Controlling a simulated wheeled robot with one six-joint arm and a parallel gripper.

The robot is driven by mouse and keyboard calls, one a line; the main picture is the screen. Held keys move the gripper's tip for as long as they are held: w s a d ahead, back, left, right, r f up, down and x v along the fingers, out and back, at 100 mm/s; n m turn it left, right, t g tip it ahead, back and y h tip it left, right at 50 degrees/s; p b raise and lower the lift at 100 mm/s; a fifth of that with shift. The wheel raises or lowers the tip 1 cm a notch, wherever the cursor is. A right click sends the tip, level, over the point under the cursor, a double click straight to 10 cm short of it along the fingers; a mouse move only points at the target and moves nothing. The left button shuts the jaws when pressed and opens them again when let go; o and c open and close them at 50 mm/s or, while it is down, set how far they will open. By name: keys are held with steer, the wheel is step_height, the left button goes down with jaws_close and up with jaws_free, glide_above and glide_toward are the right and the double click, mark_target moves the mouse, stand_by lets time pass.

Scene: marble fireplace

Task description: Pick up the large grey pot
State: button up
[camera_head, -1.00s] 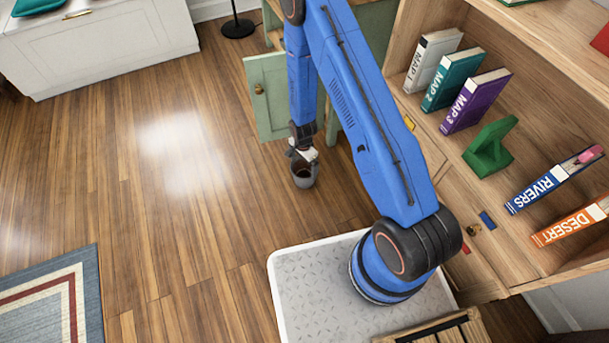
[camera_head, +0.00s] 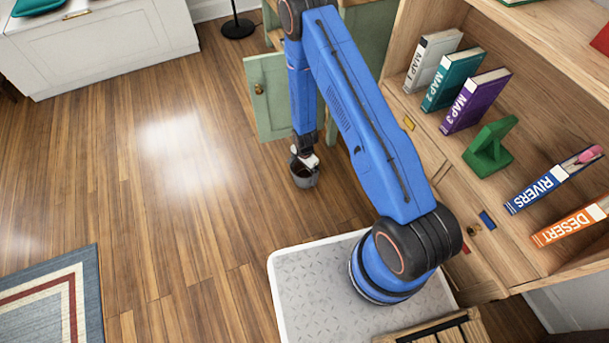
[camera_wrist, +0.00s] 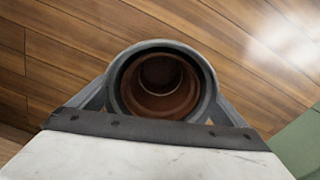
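The large grey pot (camera_head: 305,179) hangs at the end of my arm, over the wood floor in front of the green cabinet. In the wrist view I look down into the pot (camera_wrist: 204,82); it has a grey rim and brown, ringed insides. My gripper (camera_head: 304,164) is above and around the pot in the head view. In the wrist view its grey fingers lie along the left and right sides of the pot, touching or nearly touching it, so it looks shut on the pot. The fingertips are hidden by the pot.
A green cabinet door (camera_head: 269,96) stands open close behind the gripper. A wooden bookcase (camera_head: 432,150) with books and a green bookend (camera_head: 489,150) is on the right. A patterned rug (camera_head: 45,298) lies at lower left. The wood floor to the left is clear.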

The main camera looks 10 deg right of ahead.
steer(key=c, duration=0.5)
steer(key=shift+r, duration=0.1)
step_height(320, 180, up, 10)
steer(key=shift+w+d+r+n, duration=1.6)
steer(key=shift+d+r+n, duration=0.25)
steer(key=shift+r+n, duration=0.35)
steer(key=shift+w+d+r+n, duration=1.75)
steer(key=shift+r+n, duration=0.25)
steer(key=shift+r, duration=0.25)
steer(key=shift+w+d+r+n, duration=1.5)
steer(key=shift+d+r+n, duration=0.4)
steer(key=shift+r+n, duration=0.3)
